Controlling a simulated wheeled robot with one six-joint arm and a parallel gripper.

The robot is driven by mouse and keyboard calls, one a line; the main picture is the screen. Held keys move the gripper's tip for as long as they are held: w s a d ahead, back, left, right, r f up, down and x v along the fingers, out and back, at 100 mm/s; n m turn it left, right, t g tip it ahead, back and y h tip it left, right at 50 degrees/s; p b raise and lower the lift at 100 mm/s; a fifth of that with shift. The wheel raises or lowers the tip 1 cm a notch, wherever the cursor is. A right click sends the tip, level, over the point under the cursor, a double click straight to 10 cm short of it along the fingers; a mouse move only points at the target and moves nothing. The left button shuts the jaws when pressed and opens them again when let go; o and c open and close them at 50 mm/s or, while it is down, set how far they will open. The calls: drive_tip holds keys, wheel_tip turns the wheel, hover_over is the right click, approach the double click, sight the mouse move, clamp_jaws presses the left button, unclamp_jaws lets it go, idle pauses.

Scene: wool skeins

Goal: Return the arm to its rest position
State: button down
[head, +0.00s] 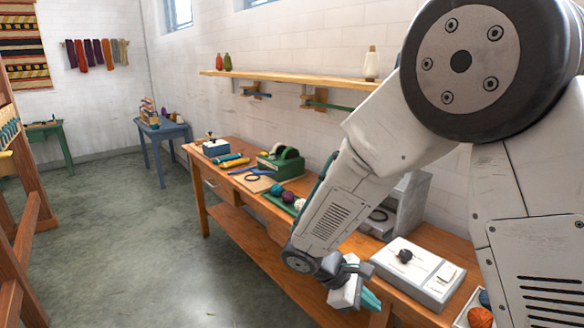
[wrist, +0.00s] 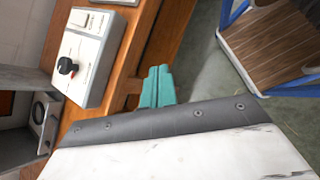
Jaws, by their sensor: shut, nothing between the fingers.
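My arm reaches down from the upper right of the head view, with its white links in front of the long wooden bench (head: 231,153). My gripper (head: 371,300) is at the bench's front edge, low in the head view. Its teal fingers also show in the wrist view (wrist: 157,87). They lie side by side, shut, with nothing seen between them. In the wrist view the fingertips are beside the bench edge, near a white box with a black knob (wrist: 82,62).
The white knobbed box also shows on the bench in the head view (head: 420,270). Coloured wool balls (head: 288,196) and a green device (head: 281,163) lie farther along it. A blue-framed wooden-topped stand (wrist: 262,40) is beyond the bench in the wrist view. The grey floor (head: 150,250) is open at left.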

drive_tip(key=s+d+r+m+y, duration=0.3)
drive_tip(key=s+r+m, duration=0.1)
drive_tip(key=s+r, duration=0.2)
drive_tip(key=s+d+r+m+t+y, duration=0.1)
drive_tip(key=s+d+r+m+y, duration=0.2)
drive_tip(key=s+r+m, duration=0.2)
drive_tip(key=s+d+r+m+t+y, duration=0.1)
drive_tip(key=s+d+r+m+y, duration=0.2)
drive_tip(key=s+r, duration=0.6)
drive_tip(key=shift+s+d+m, duration=0.2)
drive_tip(key=shift+s+m, duration=0.5)
drive_tip(key=shift+s, duration=0.2)
